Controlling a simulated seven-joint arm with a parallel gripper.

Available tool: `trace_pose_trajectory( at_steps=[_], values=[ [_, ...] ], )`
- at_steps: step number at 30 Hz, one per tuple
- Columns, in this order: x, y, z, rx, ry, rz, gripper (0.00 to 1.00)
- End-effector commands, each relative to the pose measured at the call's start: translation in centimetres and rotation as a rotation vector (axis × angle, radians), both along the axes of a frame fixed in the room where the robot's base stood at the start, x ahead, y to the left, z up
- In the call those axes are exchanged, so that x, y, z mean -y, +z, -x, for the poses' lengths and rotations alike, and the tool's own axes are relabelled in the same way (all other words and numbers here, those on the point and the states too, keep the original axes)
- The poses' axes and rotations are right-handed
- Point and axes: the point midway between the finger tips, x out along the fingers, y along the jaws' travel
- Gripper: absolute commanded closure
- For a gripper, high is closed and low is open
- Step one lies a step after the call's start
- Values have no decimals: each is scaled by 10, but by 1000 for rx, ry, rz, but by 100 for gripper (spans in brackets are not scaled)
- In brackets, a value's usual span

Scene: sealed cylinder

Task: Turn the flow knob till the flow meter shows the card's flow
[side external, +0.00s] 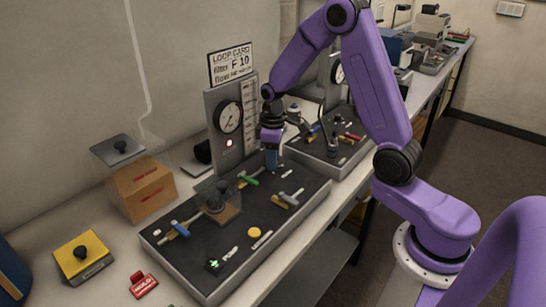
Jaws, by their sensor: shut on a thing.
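My gripper (271,160) points down at the back right of the black panel (240,240), just in front of the grey upright board. It is shut on what seems to be the flow knob, which the jaws hide. The flow meter (250,112) is a tall pale scale on the board, right of the round dial gauge (228,117); its reading is too small to tell. The loop card (231,65) above the board reads "LOOP CARD", "filter F" and "flow 10", with a smaller line that I cannot read.
The panel carries a blue-handled valve (182,229), a green-handled valve (249,180), a clear box over a dark part (218,198) and a yellow button (254,232). A cardboard box (141,190) and a yellow block (82,257) stand left. A second panel (335,150) is behind.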

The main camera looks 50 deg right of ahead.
Motion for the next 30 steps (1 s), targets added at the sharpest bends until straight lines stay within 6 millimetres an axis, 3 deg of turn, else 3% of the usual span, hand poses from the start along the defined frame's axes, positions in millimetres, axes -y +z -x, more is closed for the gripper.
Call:
trace_pose_trajectory(
  at_steps=[5, 6, 7, 8, 20, 30],
  values=[
    [0, 2, -2, 7, -1, 0, 97],
    [0, 2, -2, 7, -1, 0, 54],
    [0, 1, -2, 6, -1, 0, 44],
    [0, 1, -2, 6, -1, 0, 41],
    [0, 8, -1, 6, -1, 0, 41],
    [0, 70, -2, 11, -2, 1, 41]
  ],
)
